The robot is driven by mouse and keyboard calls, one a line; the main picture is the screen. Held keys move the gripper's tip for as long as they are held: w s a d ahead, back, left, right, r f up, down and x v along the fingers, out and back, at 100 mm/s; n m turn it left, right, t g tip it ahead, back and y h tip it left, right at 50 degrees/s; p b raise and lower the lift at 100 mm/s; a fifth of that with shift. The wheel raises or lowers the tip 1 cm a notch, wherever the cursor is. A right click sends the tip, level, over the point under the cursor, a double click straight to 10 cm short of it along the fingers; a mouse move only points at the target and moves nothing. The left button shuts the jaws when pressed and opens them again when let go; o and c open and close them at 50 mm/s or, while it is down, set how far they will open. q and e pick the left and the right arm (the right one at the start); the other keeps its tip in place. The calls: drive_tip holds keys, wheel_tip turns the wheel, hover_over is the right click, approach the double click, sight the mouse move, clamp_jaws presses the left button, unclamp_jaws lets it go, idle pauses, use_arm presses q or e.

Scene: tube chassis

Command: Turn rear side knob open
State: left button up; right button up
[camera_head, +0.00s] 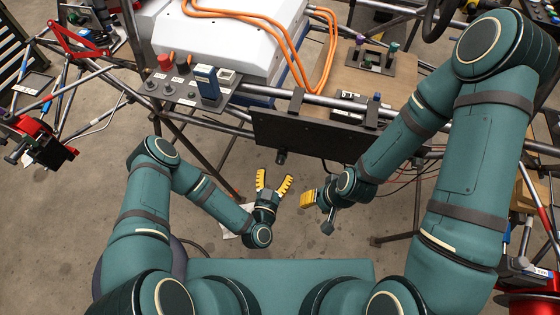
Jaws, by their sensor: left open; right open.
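A dark panel (330,143) hangs on the near side of the tube chassis. A small black knob (281,158) sticks out at its lower left; its turn position is too small to tell. I cannot tell for certain that this is the rear side knob. My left gripper (274,182) is open and empty, with yellow fingertips spread just below the knob in the picture, apparently apart from it. My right gripper (308,198) is to its right, open, seen edge-on with its yellow fingers overlapping, and nothing shows in it.
A grey control plate (178,90) with a red button (165,62) and several knobs sits at the upper left. A white box (235,40) with orange cables (322,75) lies behind it. Metal tubes (240,130) run around the panel. The floor below is mostly clear.

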sight(279, 162)
use_arm(q)
drive_tip(key=b+x, duration=0.1)
drive_tip(key=x, duration=0.5)
clamp_jaws()
